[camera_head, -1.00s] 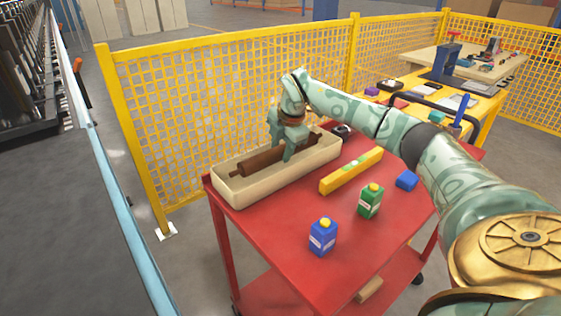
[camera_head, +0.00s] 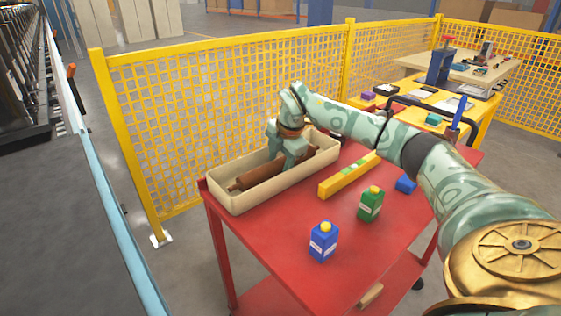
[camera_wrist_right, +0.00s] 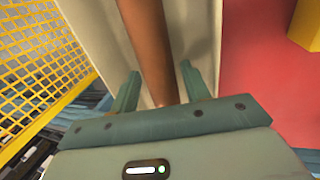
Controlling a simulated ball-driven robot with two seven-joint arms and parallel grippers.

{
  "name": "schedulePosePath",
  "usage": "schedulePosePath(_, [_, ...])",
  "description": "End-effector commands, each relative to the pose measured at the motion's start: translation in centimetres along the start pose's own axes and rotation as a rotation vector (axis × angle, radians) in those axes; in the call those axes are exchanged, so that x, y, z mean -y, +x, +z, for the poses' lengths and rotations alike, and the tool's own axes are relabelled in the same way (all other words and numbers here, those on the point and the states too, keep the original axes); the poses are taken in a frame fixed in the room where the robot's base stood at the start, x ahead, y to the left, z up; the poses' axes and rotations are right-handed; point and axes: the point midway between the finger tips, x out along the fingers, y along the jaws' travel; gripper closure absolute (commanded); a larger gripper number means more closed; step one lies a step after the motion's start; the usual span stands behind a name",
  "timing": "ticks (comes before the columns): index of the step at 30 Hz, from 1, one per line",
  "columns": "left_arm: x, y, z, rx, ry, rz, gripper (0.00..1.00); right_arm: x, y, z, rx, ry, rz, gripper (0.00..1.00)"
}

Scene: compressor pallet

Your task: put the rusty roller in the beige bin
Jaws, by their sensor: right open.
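The rusty roller (camera_head: 258,174) is a brown cylinder with thin end handles. It lies lengthwise inside the beige bin (camera_head: 240,203), a long shallow tray on the red cart. My right gripper (camera_head: 287,162) is down at the bin, over the roller. In the right wrist view the roller (camera_wrist_right: 149,45) runs between the two open fingers, with a gap on each side. The bin's pale floor (camera_wrist_right: 95,35) shows around it. Part of the roller is hidden behind the gripper in the head view. My left gripper is not in view.
The red cart top (camera_head: 275,230) also holds a yellow level (camera_head: 348,175), a green bottle (camera_head: 370,204), a blue bottle (camera_head: 323,241) and a blue block (camera_head: 405,185). A yellow mesh fence (camera_head: 220,110) stands close behind the bin.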

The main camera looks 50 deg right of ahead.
Motion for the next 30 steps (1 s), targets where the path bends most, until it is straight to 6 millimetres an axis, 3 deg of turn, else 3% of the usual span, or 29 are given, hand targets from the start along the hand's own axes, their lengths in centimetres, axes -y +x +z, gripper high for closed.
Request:
schedulePosePath(1, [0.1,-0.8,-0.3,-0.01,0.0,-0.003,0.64,-0.2,-1.7,0.1,0.0,0.001,0.007,0.53])
schedulePosePath(6, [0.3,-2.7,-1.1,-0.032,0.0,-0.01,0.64,-0.2,-6.0,0.1,0.0,0.001,0.01,0.53])
schedulePosePath(12, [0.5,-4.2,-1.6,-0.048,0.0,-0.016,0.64,-0.2,-9.8,0.1,0.0,0.002,0.007,0.53])
schedulePosePath(17, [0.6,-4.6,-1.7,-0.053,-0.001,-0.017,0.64,-0.1,-11.0,0.0,0.0,0.0,0.003,0.53])
schedulePosePath(27, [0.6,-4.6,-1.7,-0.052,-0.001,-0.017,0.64,-0.1,-11.0,0.0,-0.001,0.0,0.002,0.53])
schedulePosePath(30, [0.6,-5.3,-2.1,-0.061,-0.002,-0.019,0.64,-0.4,-11.7,-0.8,-0.026,-0.019,0.011,0.53])
